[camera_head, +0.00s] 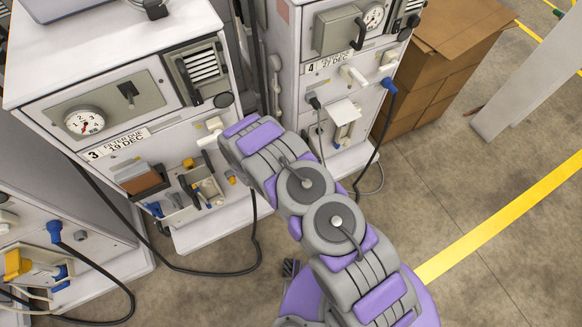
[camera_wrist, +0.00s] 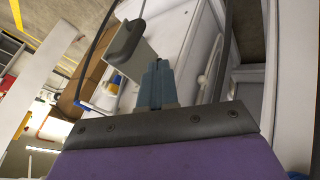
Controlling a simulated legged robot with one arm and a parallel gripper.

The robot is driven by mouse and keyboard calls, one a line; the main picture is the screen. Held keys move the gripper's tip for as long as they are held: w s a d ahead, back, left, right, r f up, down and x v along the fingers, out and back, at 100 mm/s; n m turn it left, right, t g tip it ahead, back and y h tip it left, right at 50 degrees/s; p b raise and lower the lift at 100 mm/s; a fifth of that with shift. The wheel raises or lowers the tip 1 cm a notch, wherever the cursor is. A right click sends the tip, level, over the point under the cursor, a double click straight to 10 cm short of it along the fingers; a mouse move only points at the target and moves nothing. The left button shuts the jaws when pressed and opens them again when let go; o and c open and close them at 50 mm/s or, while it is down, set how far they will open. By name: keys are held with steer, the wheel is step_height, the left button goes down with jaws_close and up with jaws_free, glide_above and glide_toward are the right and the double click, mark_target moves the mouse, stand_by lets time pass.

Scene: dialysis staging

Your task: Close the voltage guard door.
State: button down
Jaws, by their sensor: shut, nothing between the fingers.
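I cannot tell for sure which panel is the voltage guard door. A grey box-like cover (camera_head: 338,30) with a black handle stands beside a dial on machine 4 in the head view. A white flap (camera_head: 343,112) stands out from the same machine lower down. My gripper (camera_wrist: 157,84) is shut and empty in the wrist view. In the head view my arm reaches towards the front of machine 3, and the fingertips are not clearly seen.
Machine 3 (camera_head: 30,88) has a dial (camera_head: 85,122), a dark-framed vent (camera_head: 203,66) and an open bin (camera_head: 188,215) of small items. A black cable (camera_head: 215,272) loops on the floor. A cardboard box (camera_head: 440,70) stands behind machine 4.

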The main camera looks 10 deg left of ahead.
steer(key=w+d+f+b, duration=0.2)
steer(key=w+d+f, duration=0.3)
steer(key=d+f, duration=0.1)
steer(key=shift+w+d+f+b, duration=0.25)
steer(key=shift+f+b, duration=0.05)
steer(key=shift+f, duration=0.2)
steer(key=shift+a, duration=0.15)
